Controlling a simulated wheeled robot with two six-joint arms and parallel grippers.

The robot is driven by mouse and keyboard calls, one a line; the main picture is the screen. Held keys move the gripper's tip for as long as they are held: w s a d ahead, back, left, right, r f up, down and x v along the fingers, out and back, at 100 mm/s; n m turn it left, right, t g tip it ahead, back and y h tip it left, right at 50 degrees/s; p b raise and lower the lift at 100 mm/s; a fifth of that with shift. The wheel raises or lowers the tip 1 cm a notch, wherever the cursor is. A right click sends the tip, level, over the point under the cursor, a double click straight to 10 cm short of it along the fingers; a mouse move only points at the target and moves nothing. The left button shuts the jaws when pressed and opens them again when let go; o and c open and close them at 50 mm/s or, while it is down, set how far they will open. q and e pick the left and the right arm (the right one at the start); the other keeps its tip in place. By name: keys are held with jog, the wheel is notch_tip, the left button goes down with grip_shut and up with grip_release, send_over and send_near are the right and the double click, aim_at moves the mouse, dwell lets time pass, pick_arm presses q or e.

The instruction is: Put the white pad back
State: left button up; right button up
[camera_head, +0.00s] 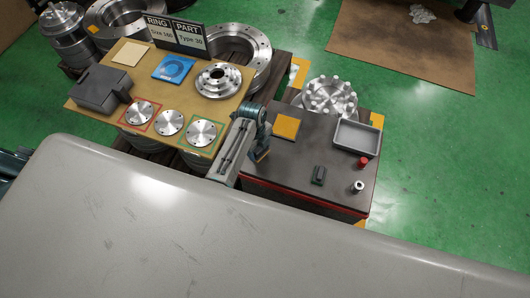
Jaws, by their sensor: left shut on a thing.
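A pale, cream-white square pad (127,54) lies flat on the tan mat (148,84) at the back left. My left gripper (262,156) is low at the left edge of the dark table (320,146), well to the right of that pad. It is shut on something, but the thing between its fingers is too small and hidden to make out. My right gripper is not in view.
On the mat are a blue pad (173,68), a dark box (101,90), a stepped flange (218,81) and discs (169,122). The dark table holds an orange pad (286,127), a grey tray (357,139) and small parts. A grey surface (190,230) fills the foreground.

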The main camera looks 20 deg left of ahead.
aim_at(265, 152)
pick_arm(q)
jog(key=shift+d, duration=0.7)
jog(key=f, duration=0.3)
jog(key=shift+d, duration=0.4)
jog(key=shift+f, duration=0.4)
jog(key=o, duration=1.1)
jog(key=shift+f, duration=0.1)
jog(key=shift+c, duration=0.2)
jog(key=r, duration=0.4)
jog(key=a+r, duration=0.1)
jog(key=r, duration=0.7)
jog(key=shift+w+a+r+p, duration=0.1)
jog(key=shift+w+a+p, duration=0.05)
jog(key=shift+w+p, duration=0.2)
